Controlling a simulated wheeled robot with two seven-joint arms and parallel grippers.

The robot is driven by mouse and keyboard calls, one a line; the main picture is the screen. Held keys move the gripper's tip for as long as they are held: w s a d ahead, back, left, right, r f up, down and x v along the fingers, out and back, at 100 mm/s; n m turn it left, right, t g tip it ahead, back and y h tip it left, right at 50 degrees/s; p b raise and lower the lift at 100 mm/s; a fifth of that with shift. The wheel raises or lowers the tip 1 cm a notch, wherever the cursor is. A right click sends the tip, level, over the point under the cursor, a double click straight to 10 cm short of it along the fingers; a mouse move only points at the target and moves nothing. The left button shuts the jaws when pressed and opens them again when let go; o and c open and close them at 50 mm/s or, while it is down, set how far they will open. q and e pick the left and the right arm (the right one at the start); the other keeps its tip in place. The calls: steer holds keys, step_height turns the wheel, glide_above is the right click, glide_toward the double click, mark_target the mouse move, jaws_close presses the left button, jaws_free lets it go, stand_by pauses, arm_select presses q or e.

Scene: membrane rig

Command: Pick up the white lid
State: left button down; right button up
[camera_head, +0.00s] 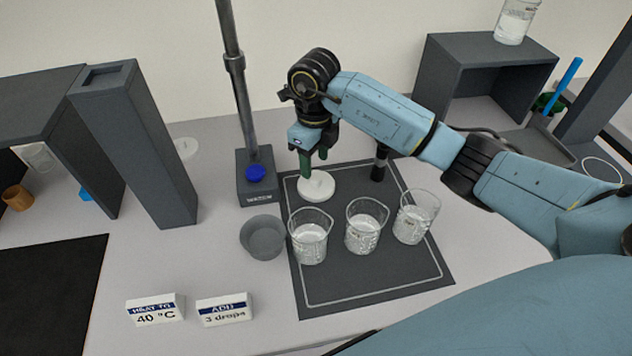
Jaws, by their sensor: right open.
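The white lid (317,186) is a flat round disc lying near the back left of the dark mat (375,276). My right gripper (312,168) points down just above the lid, its dark green fingers apart. One fingertip overlaps the lid's upper edge in the picture, and I cannot tell whether it touches. The gripper holds nothing that I can see. My left gripper is not in view.
Three glass beakers (309,243) stand in a row on the mat in front of the lid. A grey cup (262,238) stands left of them. A metal stand (258,186) with a blue knob rises left of the gripper. Two label blocks (224,309) are at the front.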

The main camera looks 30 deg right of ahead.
mark_target(316, 177)
steer(key=shift+d+f, duration=0.2)
steer(key=shift+f, duration=2.5)
jaws_close()
